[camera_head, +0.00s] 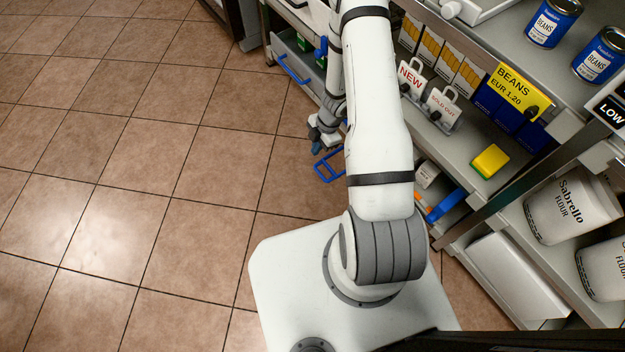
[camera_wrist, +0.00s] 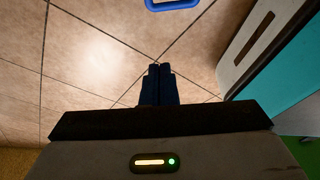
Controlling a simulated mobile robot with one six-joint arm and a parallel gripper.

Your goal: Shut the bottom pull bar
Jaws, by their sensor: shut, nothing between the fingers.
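A blue pull bar (camera_head: 293,70) is on the front of a grey drawer (camera_head: 282,50) at the upper left of the shelving. A second blue bar-shaped frame (camera_head: 328,167) sticks out over the floor tiles, partly hidden behind my arm. I cannot tell for sure which is the bottom one. My gripper (camera_head: 317,147) is close to the second blue frame, apparently just beyond it in the head view. In the wrist view my gripper's dark fingers (camera_wrist: 159,68) are together and empty. A blue bar (camera_wrist: 174,5) is cut off by the top edge there, apart from the fingertips.
Shelving along the right holds bean cans (camera_head: 553,22), flour tubs (camera_head: 570,205), and a yellow-green sponge (camera_head: 489,161). A pale panel with a dark slot (camera_wrist: 262,40) and a teal surface (camera_wrist: 295,75) stand right of my fingers. Open tiled floor (camera_head: 130,150) lies left.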

